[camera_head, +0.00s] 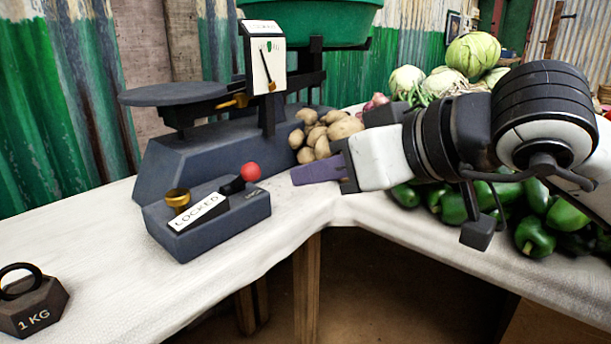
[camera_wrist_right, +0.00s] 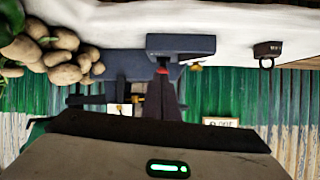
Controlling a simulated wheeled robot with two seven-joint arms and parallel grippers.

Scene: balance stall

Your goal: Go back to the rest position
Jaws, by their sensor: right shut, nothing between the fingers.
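My right gripper (camera_head: 314,172) reaches in from the right in the head view, its fingers pointing left. The fingers are together with nothing between them. It hangs above the white-covered table (camera_head: 345,208), in front of the potatoes and right of the balance. In the right wrist view the shut fingers (camera_wrist_right: 164,88) reach up towards the balance's lock box (camera_wrist_right: 180,45). My left gripper is not in view.
The dark balance (camera_head: 185,158) carries a flat plate and green pan (camera_head: 318,22). Its lock box (camera_head: 213,222) has a red-knobbed lever and a "LOCKED" label. A 1 KG weight (camera_head: 35,302) stands front left. Potatoes (camera_head: 322,135), cabbages (camera_head: 470,58) and green peppers (camera_head: 535,232) lie right.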

